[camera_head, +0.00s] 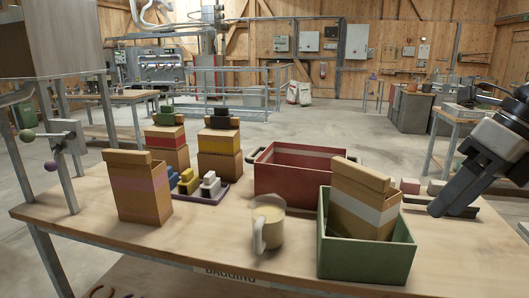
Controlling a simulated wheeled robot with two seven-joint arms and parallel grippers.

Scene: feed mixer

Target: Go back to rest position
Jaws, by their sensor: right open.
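My right gripper (455,197) is open at the right side of the table, to the right of the green crate, with its arm coming in from the upper right. I see nothing held in it. My left gripper is not in view. A brown bag with a white band (362,205) stands tilted inside the green crate (365,262). A brown bag with a pink band (140,190) stands at the left of the table. A cup of pale feed with a handle (268,222) stands on the table to the left of the green crate.
A red crate (292,178) stands behind the cup. Behind at left are brown boxes with red (166,145) and yellow (219,150) bands and a purple tray (203,195) of small coloured pieces. Small blocks (410,186) lie near my right gripper. The table's front right (465,255) is clear.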

